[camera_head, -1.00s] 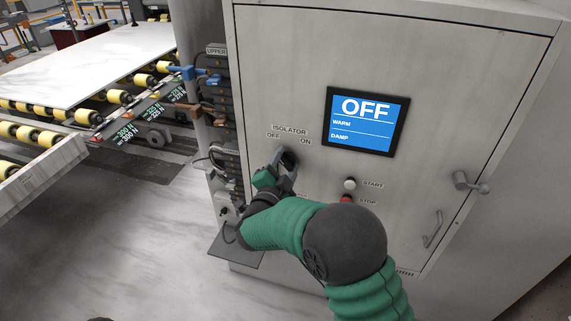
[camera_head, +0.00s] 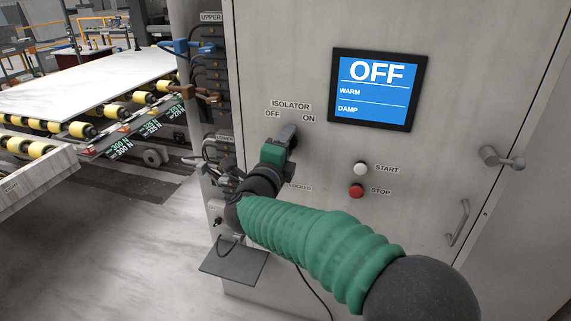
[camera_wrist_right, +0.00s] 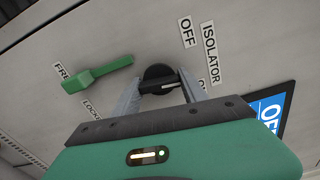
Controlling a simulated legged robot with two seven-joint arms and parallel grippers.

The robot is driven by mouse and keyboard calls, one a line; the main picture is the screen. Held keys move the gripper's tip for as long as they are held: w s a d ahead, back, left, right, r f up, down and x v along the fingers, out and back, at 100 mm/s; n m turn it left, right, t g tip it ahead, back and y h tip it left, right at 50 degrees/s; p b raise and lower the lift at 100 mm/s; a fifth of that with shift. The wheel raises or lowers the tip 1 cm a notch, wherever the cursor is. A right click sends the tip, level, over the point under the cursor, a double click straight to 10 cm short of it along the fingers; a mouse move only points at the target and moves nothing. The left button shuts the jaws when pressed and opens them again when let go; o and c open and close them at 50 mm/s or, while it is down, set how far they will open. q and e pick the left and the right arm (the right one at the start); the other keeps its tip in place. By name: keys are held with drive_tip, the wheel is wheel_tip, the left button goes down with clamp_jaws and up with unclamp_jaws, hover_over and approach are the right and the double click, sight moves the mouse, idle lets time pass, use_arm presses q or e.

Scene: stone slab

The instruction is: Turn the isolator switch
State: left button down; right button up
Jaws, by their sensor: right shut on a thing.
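The isolator switch is a round black knob with a raised bar, below the ISOLATOR label (camera_head: 291,106) and between the words OFF and ON. It shows in the wrist view (camera_wrist_right: 157,74), where its bar runs crosswise between the fingers of my right gripper (camera_wrist_right: 160,88). That gripper is shut on the switch, one grey finger at each side. In the head view my right gripper (camera_head: 288,138) is at the panel and hides most of the switch. The screen (camera_head: 376,89) reads OFF, WARM and DAMP. My left gripper is not in view.
A green lever (camera_wrist_right: 97,74) sits beside the switch, near FREE and LOCKED labels. The white START button (camera_head: 360,168) and red STOP button (camera_head: 356,191) are right of my forearm. A door handle (camera_head: 457,222) and latch (camera_head: 502,158) protrude further right. A roller conveyor (camera_head: 110,113) stands left.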

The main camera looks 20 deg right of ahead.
drive_tip(key=m+b, duration=0.2)
drive_tip(key=b, duration=0.1)
drive_tip(key=f+m+b, duration=0.1)
drive_tip(key=m+b, duration=0.2)
drive_tip(key=shift+b, duration=0.35)
drive_tip(key=shift+m+b, duration=0.8)
drive_tip(key=shift+b, duration=0.1)
drive_tip(key=o, duration=1)
drive_tip(key=shift+o, duration=1.8)
drive_tip(key=shift+w+d, duration=0.1)
drive_tip(key=shift+r, duration=0.1)
